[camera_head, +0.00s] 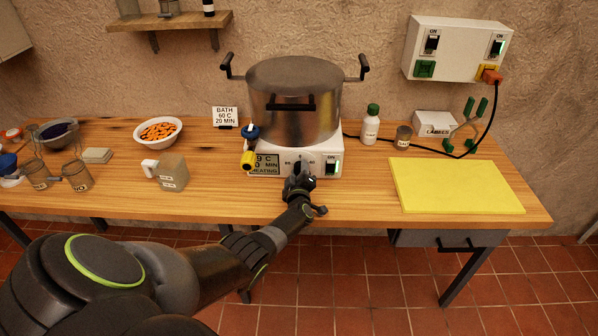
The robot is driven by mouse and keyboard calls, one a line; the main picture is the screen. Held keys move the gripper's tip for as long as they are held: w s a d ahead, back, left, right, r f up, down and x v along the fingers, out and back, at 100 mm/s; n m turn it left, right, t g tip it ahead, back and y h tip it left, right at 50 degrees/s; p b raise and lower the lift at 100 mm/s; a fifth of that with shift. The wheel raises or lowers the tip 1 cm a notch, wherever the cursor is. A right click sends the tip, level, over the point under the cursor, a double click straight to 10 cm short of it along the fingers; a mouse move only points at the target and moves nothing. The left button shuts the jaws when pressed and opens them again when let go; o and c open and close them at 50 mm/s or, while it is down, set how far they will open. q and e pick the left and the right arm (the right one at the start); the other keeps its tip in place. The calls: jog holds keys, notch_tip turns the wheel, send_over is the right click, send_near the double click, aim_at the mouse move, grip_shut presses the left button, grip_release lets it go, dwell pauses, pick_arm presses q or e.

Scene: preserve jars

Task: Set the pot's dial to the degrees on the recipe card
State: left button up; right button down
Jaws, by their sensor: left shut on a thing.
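The small display (264,164) left of the dial is partly covered; I make out "9 C", "0 MIN" and "HEATING". The recipe card (225,117) stands behind, left of the pot, and reads "BATH 60 C 20 MIN". My right gripper is out of view.
A yellow mat (456,186) lies empty at right.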

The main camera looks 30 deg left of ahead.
pick_arm(q)
jog(key=shift+f, duration=0.1)
jog(key=o, duration=1)
jog(key=shift+s+d, duration=0.1)
jog(key=shift+s+d+p, duration=0.2)
jog(key=shift+s+p, duration=0.1)
jog(key=shift+p, duration=0.15)
jog(key=p+v, duration=0.3)
jog(key=v, duration=0.5)
jog(key=shift+s, duration=0.1)
jog(key=v, duration=0.8)
jog(key=shift+d, duration=0.2)
